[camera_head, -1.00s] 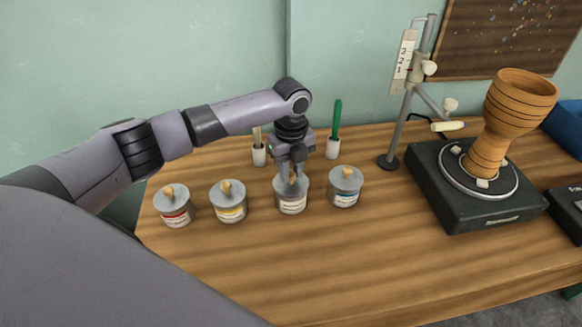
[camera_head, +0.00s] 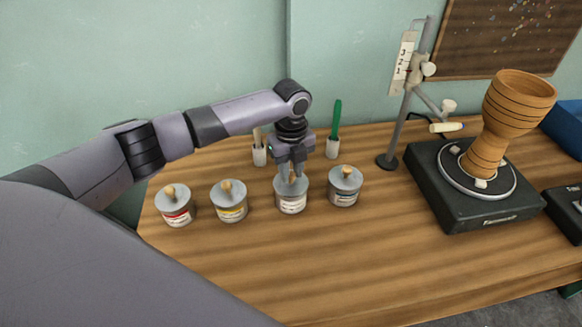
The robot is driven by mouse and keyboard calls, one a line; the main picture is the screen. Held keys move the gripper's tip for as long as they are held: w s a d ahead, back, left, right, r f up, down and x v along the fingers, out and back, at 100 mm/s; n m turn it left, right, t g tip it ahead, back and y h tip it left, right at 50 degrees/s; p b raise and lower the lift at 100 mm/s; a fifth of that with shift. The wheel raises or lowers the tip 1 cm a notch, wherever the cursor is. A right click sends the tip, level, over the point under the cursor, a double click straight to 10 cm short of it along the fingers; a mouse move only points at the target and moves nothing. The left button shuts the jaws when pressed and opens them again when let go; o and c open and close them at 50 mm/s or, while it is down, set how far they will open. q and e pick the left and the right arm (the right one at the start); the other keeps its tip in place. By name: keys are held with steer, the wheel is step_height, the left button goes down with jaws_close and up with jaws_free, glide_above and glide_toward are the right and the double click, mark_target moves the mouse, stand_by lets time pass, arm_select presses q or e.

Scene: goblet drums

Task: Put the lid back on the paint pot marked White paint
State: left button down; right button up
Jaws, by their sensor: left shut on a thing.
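Several grey paint pots stand in a row on the wooden table. The third from the left, a pot with a pale label (camera_head: 292,205), is under my left gripper (camera_head: 291,176); its label text is too small to read. My left gripper points down and is shut on the knob of the grey lid (camera_head: 301,186), which sits at the top of that pot. I cannot tell whether the lid is fully seated. The red-labelled pot (camera_head: 176,217), the yellow-labelled pot (camera_head: 231,213) and the rightmost pot (camera_head: 344,198) have knobbed lids on. My right gripper is out of view.
Behind the pots stand two white holders, one with a green-handled tool (camera_head: 335,120). To the right are a metal stand (camera_head: 389,160) and a wooden goblet drum (camera_head: 510,115) on a dark turntable base (camera_head: 455,205). The table's front (camera_head: 330,270) is clear.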

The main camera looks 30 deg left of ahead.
arm_select(q)
steer(key=shift+p, duration=0.4)
stand_by(0.4)
steer(key=shift+f+p, duration=0.15)
steer(key=shift+p, duration=0.15)
stand_by(0.8)
steer(key=shift+p, duration=0.3)
stand_by(0.5)
steer(key=shift+c, duration=1.8)
jaws_free()
steer(key=shift+r+p, duration=0.6)
steer(key=shift+p, duration=0.1)
steer(key=shift+r+p, duration=2.9)
steer(key=shift+p, duration=0.1)
